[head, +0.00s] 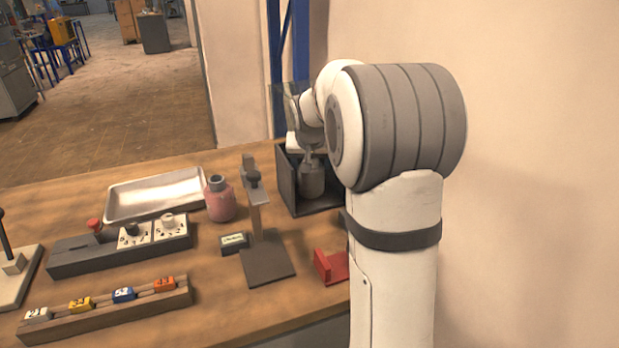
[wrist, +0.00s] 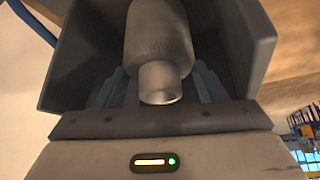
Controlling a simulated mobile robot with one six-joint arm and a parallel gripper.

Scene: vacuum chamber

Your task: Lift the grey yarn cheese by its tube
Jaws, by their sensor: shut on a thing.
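The grey yarn cheese (head: 311,182) is in the dark open-topped box (head: 328,205) at the back of the table, below my arm. In the wrist view the yarn cheese (wrist: 157,32) shows with its pale tube (wrist: 159,82) pointing toward my gripper. My gripper (wrist: 161,88) has a finger on each side of the tube and is shut on it. In the head view my gripper (head: 308,154) is at the top of the yarn cheese, partly hidden by my arm. Whether the cheese touches the box floor cannot be told.
A pink yarn cheese (head: 220,202) and a grey stand (head: 264,225) are left of the box. A red block (head: 331,266) is in front of the box. A wall is close on the right.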

